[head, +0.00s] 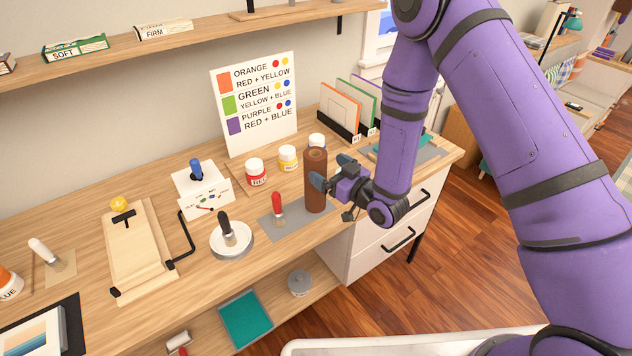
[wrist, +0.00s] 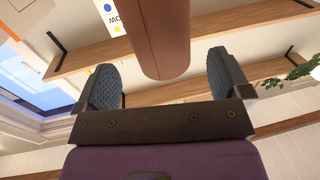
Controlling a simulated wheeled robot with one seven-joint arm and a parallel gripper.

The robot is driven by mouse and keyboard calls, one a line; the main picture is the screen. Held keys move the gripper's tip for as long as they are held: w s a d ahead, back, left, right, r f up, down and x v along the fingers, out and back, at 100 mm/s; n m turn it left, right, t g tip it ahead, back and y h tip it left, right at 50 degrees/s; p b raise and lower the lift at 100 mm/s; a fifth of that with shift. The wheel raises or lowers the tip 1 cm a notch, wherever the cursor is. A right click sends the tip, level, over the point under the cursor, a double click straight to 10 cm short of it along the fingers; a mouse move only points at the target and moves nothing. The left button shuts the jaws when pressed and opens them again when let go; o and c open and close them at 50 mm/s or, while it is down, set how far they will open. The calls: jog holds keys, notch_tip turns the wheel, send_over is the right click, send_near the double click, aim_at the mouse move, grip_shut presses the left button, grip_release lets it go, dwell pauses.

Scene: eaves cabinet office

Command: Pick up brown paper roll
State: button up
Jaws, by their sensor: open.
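The brown paper roll (head: 316,182) stands upright on the wooden desk, at the right edge of a grey mat (head: 285,222). My gripper (head: 326,175) is level with the roll at its right side, with its fingers pointing toward it. In the wrist view the roll (wrist: 165,38) shows between the two open fingers of my gripper (wrist: 164,78). The roll's end appears near the fingertips. Whether a finger touches the roll cannot be told. The far finger is partly hidden in the head view.
A colour chart (head: 256,103) stands at the back. Folders (head: 345,108) stand behind my arm.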

aim_at(315, 160)
jog(key=shift+x, duration=2.6)
jog(key=shift+s+a, duration=0.1)
jog(key=c, duration=1.4)
jog(key=shift+c, duration=0.2)
jog(key=shift+r, duration=0.1)
